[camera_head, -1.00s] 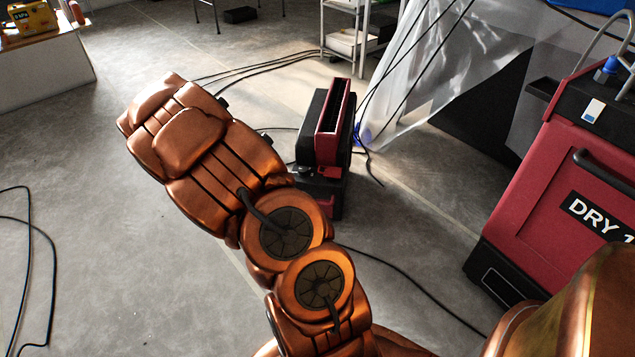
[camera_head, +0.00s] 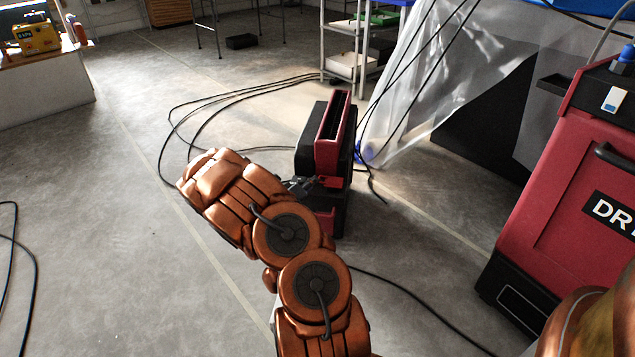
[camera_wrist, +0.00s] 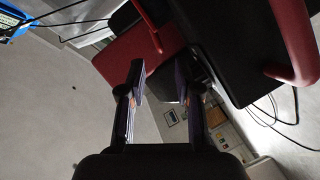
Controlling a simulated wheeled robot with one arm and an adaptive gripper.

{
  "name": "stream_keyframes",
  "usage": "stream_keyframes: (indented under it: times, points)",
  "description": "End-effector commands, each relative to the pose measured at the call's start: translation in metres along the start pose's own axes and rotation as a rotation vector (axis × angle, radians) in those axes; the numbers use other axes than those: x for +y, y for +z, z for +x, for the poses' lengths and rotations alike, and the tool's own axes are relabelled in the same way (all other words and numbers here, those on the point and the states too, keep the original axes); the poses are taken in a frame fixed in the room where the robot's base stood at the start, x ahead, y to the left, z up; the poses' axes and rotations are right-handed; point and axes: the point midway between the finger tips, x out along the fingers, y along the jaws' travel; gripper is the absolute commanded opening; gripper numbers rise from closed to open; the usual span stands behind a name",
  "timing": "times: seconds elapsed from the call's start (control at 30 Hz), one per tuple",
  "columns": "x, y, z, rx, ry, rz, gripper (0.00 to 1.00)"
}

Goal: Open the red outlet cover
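A red and black machine (camera_head: 322,165) stands on the floor. On top it has an upright red frame (camera_head: 331,130) with a dark slot. A red flat panel (camera_wrist: 138,48) lies just beyond my fingertips in the wrist view; it may be the outlet cover, but I cannot tell for sure. A small red piece (camera_head: 331,181) shows low on the machine's near side. My gripper (camera_head: 303,186) is at the machine's left side, partly hidden by my arm. In the wrist view my gripper (camera_wrist: 161,80) is open, with nothing seen between its fingers.
A large red dryer (camera_head: 570,190) stands at the right. Clear plastic sheeting (camera_head: 420,90) hangs behind the machine. Black cables (camera_head: 185,105) cross the floor. A shelf rack (camera_head: 350,45) stands at the back. The floor at left is mostly clear.

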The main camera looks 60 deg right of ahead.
Motion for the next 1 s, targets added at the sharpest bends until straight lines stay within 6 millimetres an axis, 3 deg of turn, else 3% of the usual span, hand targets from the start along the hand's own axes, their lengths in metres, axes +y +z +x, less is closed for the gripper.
stream_keyframes:
  times: [0.5,1.0]
  points:
    - [-0.002,0.0,0.049,0.0,-0.003,0.003,0.33]
    - [-0.001,0.0,0.056,0.0,-0.003,0.0,0.32]
